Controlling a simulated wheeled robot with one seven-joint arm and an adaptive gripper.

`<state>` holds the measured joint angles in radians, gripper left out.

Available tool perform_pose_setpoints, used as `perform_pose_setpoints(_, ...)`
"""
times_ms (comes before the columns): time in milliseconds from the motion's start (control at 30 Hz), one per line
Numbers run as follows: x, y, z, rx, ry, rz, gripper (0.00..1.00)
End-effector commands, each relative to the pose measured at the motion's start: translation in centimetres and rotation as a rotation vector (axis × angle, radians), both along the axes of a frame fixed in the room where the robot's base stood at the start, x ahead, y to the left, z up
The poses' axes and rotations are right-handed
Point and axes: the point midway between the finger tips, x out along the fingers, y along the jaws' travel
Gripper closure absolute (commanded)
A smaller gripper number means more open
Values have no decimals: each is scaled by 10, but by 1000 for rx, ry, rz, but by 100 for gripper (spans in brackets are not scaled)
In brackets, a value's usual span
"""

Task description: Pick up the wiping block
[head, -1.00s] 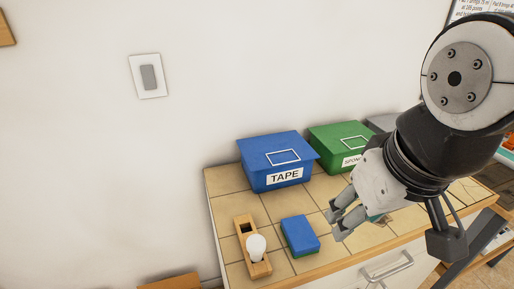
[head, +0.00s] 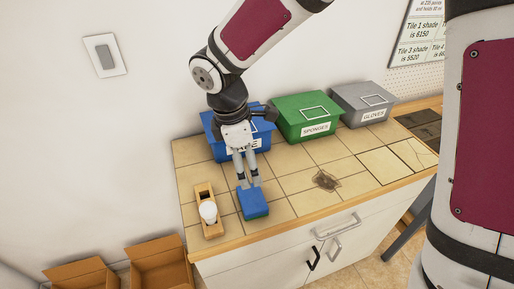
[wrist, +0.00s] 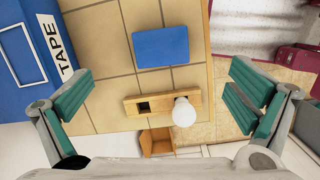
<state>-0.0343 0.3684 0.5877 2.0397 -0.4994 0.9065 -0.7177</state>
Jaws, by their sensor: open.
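The wiping block, a blue block with a green underside (head: 253,203), lies on the tiled worktop (head: 290,184) in the head view. It also shows as a blue rectangle in the wrist view (wrist: 161,47), above the middle. My gripper (head: 248,184) points down over the block's far side in the head view. In the wrist view my gripper (wrist: 162,86) has its green-padded fingers spread wide, with nothing held between them. The gap between fingertips and block is hard to judge.
A wooden holder (head: 214,231) with a white bulb (head: 208,212) stands left of the block. Behind are a blue TAPE bin (head: 211,125), a green SPONGES bin (head: 300,110) and a grey GLOVES bin (head: 362,99). A dark stain (head: 326,181) marks the tiles. Cardboard boxes (head: 160,262) stand below, left.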

Motion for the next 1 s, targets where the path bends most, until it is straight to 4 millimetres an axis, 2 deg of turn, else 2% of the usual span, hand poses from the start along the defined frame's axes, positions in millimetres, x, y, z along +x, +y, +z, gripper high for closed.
perform_pose_setpoints(100, 0, 21, -13, 18, 38, 100, 0)
perform_pose_setpoints(233, 0, 31, -22, 27, 54, 149, 0)
perform_pose_setpoints(367, 1, 30, -36, 28, 59, 157, 0)
perform_pose_setpoints(700, 3, 21, -94, 27, 57, 154, 0)
perform_pose_setpoints(1000, 2, 16, -116, 27, 57, 152, 0)
